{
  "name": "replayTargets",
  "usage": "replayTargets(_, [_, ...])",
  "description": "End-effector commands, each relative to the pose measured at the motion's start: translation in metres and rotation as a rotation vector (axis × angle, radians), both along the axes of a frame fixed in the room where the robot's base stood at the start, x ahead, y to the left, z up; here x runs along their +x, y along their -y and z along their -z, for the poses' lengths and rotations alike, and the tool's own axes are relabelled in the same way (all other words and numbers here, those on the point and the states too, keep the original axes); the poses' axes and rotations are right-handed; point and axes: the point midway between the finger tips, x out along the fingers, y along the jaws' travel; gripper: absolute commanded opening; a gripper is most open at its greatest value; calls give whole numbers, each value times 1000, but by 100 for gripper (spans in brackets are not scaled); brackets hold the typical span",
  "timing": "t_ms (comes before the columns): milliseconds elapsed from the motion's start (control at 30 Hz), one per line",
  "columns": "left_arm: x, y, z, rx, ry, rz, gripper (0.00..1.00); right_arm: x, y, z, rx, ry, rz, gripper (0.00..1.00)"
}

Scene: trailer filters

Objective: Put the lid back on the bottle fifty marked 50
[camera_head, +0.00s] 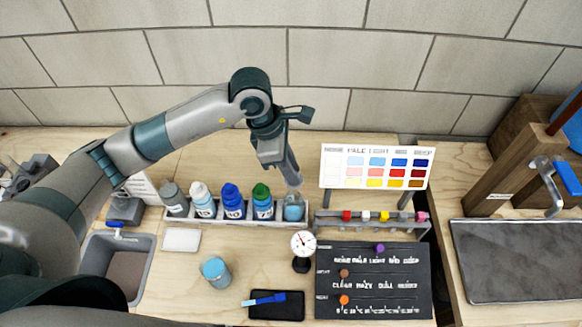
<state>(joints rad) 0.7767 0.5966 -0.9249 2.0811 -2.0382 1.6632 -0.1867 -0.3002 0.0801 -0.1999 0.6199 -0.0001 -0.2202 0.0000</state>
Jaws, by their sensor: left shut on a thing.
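My left gripper (292,184) points down at the right end of the bottle rack (238,219). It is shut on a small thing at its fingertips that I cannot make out. A pale blue bottle (293,209) stands right under the fingertips, its top partly hidden by them. To its left in the rack stand a green-capped bottle (262,203), a blue-capped bottle (233,203), a white-capped bottle (203,201) and a grey bottle (174,199). The bottle markings are too small to read, so I cannot tell which is 50. My right gripper is not in view.
A blue-topped jar (215,272) stands on the front table. A dial gauge (303,244), a dark pad (276,306), a black slider board (373,282) and a colour chart (376,168) are nearby. A grey basin (149,272) is at left.

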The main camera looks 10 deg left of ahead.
Motion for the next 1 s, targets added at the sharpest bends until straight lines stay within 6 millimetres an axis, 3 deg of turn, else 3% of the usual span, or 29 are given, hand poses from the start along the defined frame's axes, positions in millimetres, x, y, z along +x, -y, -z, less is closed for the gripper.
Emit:
replayTargets(633, [-1, 0, 42, 0, -2, 1, 0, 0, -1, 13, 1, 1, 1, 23])
replayTargets(1000, [0, 0, 62, 0, 0, 1, 0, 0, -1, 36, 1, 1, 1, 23])
